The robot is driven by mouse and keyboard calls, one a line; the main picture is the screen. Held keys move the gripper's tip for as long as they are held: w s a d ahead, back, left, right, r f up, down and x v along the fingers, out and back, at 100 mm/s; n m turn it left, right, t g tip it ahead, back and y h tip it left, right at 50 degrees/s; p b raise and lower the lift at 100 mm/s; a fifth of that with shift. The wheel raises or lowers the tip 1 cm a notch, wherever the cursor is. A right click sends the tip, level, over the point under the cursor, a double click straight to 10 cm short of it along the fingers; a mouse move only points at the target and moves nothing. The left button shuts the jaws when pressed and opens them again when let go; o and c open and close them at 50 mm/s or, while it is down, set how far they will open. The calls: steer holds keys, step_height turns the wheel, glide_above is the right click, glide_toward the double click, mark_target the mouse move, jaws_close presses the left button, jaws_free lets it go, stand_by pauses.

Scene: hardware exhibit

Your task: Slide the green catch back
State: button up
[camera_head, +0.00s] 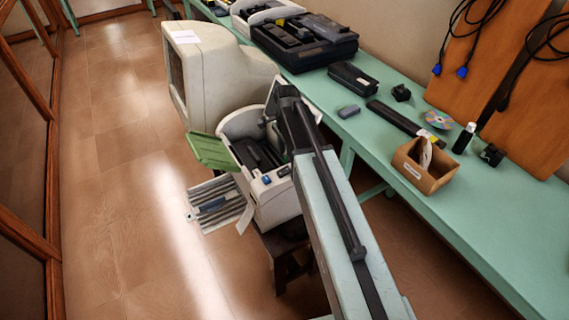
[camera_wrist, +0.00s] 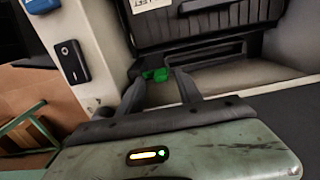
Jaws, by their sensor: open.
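The green catch (camera_wrist: 161,75) is a small bright green tab at the foot of a dark ribbed part inside an open cream machine (camera_wrist: 92,30). My gripper (camera_wrist: 159,80) is open, with one dark finger on each side of the catch in the wrist view. I cannot tell whether either finger touches it. In the head view the machine (camera_head: 277,205) stands with its top open and a green flap (camera_head: 212,151) out to the left. My arm hides the catch and my fingertips there.
A dark switch panel (camera_wrist: 72,60) is on the machine's wall beside my left finger. A big cream monitor (camera_head: 215,85) stands behind the machine. A long green table (camera_head: 480,215) on the right holds a cardboard box (camera_head: 425,178) and several dark devices. The floor at left is clear.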

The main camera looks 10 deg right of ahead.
steer(key=shift+f, duration=0.75)
steer(key=shift+r, duration=0.1)
jaws_close()
steer(key=shift+s, duration=0.1)
stand_by(0.6)
